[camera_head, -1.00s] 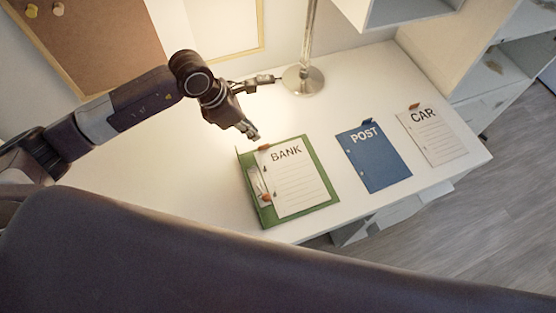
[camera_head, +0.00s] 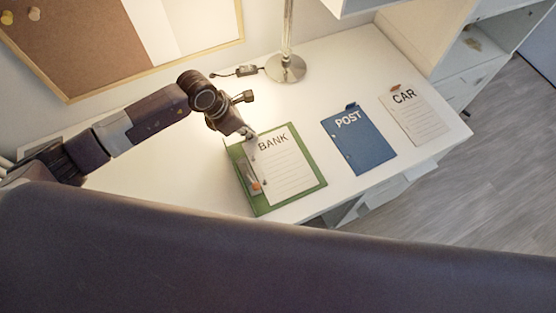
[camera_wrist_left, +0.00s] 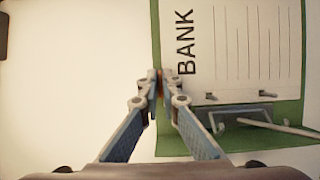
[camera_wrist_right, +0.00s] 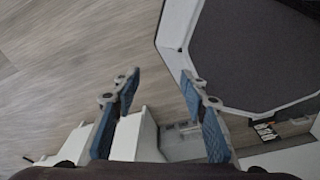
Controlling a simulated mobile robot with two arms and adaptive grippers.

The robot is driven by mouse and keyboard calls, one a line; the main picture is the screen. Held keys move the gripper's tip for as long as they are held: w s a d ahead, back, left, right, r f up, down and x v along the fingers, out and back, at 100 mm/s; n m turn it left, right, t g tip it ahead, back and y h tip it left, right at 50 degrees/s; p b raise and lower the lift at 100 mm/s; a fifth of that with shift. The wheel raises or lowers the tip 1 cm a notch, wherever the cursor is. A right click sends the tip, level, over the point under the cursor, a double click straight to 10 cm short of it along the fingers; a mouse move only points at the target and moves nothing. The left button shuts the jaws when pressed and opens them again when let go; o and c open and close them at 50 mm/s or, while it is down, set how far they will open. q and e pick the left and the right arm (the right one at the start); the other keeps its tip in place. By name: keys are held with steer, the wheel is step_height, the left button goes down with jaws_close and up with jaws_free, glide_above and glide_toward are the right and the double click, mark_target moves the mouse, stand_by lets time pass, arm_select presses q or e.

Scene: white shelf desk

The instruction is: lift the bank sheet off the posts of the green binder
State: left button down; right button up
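The bank sheet (camera_head: 285,168) is white, lined and marked BANK, and lies on the green binder (camera_head: 311,194). In the left wrist view the sheet (camera_wrist_left: 245,45) lies along the binder (camera_wrist_left: 285,137), with the metal posts (camera_wrist_left: 210,97) at the sheet's edge. My left gripper (camera_head: 250,136) is at the sheet's top corner by the word BANK. In the left wrist view its fingertips (camera_wrist_left: 160,76) are nearly together, with a small orange-brown tab between them. My right gripper (camera_wrist_right: 160,78) is open and empty, away from the desk top.
A blue POST binder (camera_head: 360,145) and a CAR sheet (camera_head: 418,120) lie to the right on the white desk (camera_head: 215,185). A lamp base (camera_head: 286,68) and a small dark cable piece (camera_head: 246,71) are behind. Shelves stand at the right.

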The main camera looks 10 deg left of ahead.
arm_select(q)
steer(key=shift+r, duration=0.45)
step_height(320, 180, up, 18)
steer(key=b, duration=0.3)
steer(key=shift+f+b, duration=0.45)
steer(key=shift+f, duration=6.35)
arm_select(e)
steer(key=shift+s+d+f, duration=0.15)
steer(key=shift+d+f, duration=0.05)
steer(key=shift+f, duration=0.8)
steer(key=shift+s+d+f, duration=0.1)
steer(key=shift+d+f, duration=0.1)
steer(key=shift+f, duration=0.8)
arm_select(q)
steer(key=shift+f, duration=0.1)
